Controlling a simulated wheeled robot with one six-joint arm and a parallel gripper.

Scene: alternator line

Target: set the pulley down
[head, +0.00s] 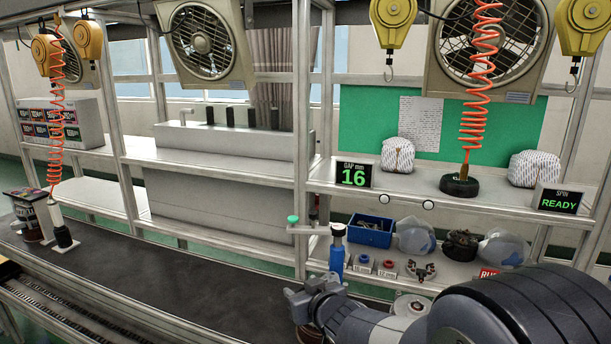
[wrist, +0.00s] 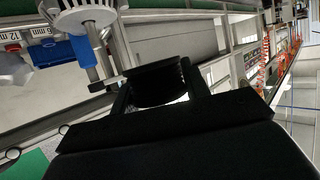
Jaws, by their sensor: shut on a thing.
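The dark ribbed pulley (wrist: 155,84) sits between the two fingers of my gripper (wrist: 157,90) in the wrist view. The gripper is shut on it and holds it above the dark bench. In the head view my gripper (head: 312,297) is at the lower middle, over the bench's right part. A pale round metal part (head: 411,305) lies just right of the gripper, partly behind my arm. It seems to be the finned part (wrist: 84,14) at the wrist view's top left.
A blue upright post (head: 338,254) with a green-knobbed lever (head: 293,219) stands just behind the gripper. A shelf behind holds a blue bin (head: 370,231), small red parts (head: 389,264) and bagged parts (head: 415,236).

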